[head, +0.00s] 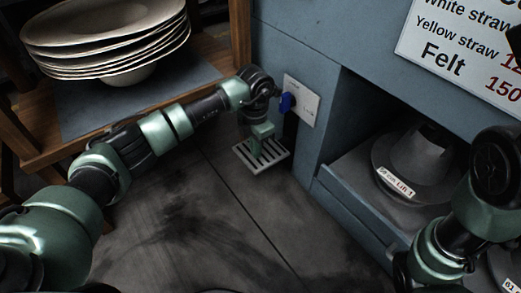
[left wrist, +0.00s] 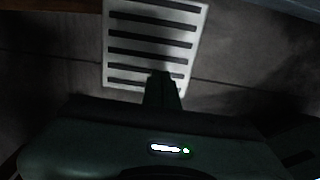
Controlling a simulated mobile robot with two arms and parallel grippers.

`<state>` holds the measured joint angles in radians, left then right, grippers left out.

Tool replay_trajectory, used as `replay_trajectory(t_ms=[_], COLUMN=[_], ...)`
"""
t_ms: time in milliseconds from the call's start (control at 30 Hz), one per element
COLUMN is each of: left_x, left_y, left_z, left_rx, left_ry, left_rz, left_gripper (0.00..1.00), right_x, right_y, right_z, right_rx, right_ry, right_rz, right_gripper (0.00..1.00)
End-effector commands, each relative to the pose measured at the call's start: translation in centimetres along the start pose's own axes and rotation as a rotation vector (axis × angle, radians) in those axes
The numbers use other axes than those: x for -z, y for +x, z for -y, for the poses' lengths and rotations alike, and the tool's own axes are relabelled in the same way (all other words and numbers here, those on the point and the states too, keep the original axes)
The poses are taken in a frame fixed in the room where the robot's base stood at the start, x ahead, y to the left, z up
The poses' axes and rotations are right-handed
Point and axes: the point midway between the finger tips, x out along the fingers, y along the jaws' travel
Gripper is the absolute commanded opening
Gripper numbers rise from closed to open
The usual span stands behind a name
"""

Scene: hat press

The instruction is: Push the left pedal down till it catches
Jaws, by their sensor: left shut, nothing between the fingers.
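The left pedal (head: 261,156) is a pale slatted plate low down at the foot of the blue cabinet in the head view. It also shows in the left wrist view (left wrist: 150,52), with dark slots across it. My left gripper (head: 266,146) points down over the pedal, shut and empty. In the left wrist view its fingers (left wrist: 163,78) overlap the pedal's near edge. I cannot tell whether the fingertips touch the plate. My right arm is at the right edge of the head view; its gripper does not show.
A blue lever on a white plate (head: 303,101) is on the cabinet wall close to my left wrist. A grey hat-shaped block (head: 420,150) sits in an open bay at right. A wooden shelf with stacked pale hats (head: 105,40) stands at left. The floor in front (head: 200,225) is clear.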

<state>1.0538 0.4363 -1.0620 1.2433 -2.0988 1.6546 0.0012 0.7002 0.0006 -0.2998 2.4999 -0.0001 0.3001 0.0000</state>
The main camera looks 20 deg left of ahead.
Motion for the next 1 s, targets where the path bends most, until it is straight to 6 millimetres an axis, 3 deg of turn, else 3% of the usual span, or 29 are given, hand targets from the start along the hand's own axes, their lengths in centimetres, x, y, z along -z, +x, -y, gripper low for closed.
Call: replay_trajectory(t_ms=[1000], left_x=[0.1], left_y=[7.7], left_z=[0.1], left_rx=[0.002], left_ry=[0.001], left_rz=[-0.002], left_gripper=[0.0], right_x=[1.3], right_y=[-3.7], right_z=[0.8], right_rx=[0.0], right_ry=[0.001], right_rz=[0.001], right_gripper=[0.34])
